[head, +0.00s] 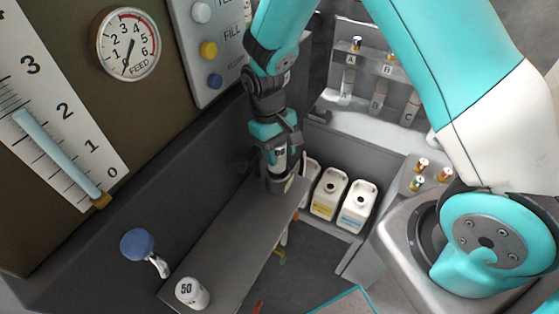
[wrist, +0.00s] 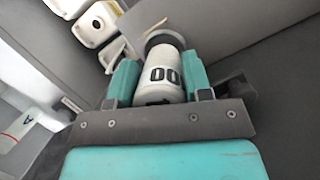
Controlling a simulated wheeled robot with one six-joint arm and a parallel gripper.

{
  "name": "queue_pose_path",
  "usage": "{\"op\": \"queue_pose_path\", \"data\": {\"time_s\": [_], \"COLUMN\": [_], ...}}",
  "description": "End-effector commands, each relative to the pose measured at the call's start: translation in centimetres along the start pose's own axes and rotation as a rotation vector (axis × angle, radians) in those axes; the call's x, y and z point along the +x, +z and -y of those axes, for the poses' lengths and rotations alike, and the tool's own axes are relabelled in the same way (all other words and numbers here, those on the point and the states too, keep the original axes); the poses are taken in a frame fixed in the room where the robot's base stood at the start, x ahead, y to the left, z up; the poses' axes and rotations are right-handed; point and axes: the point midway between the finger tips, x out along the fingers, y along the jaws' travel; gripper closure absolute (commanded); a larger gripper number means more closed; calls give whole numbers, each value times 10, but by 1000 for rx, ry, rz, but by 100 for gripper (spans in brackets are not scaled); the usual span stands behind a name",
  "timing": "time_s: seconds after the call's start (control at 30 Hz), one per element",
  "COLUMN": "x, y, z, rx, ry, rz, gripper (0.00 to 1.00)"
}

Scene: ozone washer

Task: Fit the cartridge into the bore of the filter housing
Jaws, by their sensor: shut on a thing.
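My gripper (head: 279,160) is shut on a white cartridge, above the far end of the grey bench. In the wrist view the cartridge (wrist: 161,78) sits between the teal fingers of my gripper (wrist: 158,82), with black digits "00" showing; further digits may be hidden. A short grey cylinder, seemingly the filter housing (head: 281,185), stands right below the gripper in the head view. In the wrist view a grey rim (wrist: 163,38) shows just beyond the cartridge's far end. I cannot tell whether the cartridge end is inside the bore or only over it.
A white cartridge marked 50 (head: 192,293) stands on the bench's (head: 222,240) near end. A blue-knobbed lever (head: 138,244) is on the left. White jugs (head: 329,196) stand beyond the bench. A panel with a feed gauge (head: 128,44) rises at upper left. Racked vials (head: 378,97) are behind.

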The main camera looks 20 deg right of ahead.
Motion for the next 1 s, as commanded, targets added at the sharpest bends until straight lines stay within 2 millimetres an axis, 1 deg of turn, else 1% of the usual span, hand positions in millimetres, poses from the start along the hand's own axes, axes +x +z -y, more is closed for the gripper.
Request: {"op": "queue_pose_path", "data": {"time_s": [0.07, 0.23, 0.33, 0.6, 1.0], "x": [6, 29, 38, 40, 52], "y": [-1, -8, -12, -12, -16], "z": [0, 0, 0, 0, 0], "rx": [0, 0, 0, 0, 0], "ry": [0, 0, 0, 0, 0], "rz": [2, 3, 1, -1, 0], "gripper": [80, 80, 80, 80, 80]}}
